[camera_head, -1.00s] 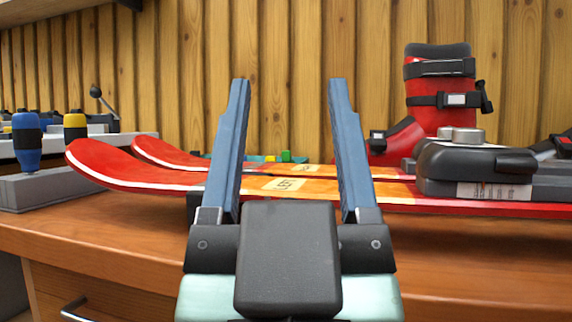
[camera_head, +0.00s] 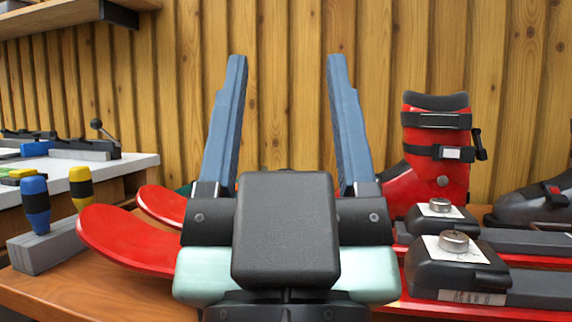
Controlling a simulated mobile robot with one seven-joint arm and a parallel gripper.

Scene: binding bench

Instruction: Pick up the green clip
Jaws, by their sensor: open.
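I cannot make out a green clip for certain in the current view. My gripper (camera_head: 287,60) is open and empty, its two blue fingers raised against the wood wall. Its dark body and pale green base cover the middle of the bench. A small teal edge (camera_head: 184,189) shows just left of the left finger, mostly hidden. The red skis (camera_head: 128,238) lie on the bench, with their middle parts hidden behind my gripper.
A grey block (camera_head: 45,250) holds a blue-handled tool (camera_head: 36,204) and a yellow-handled tool (camera_head: 81,187) at left. A red boot (camera_head: 437,170) stands at right behind the dark bindings (camera_head: 456,270). A white-topped side bench (camera_head: 130,165) is at far left.

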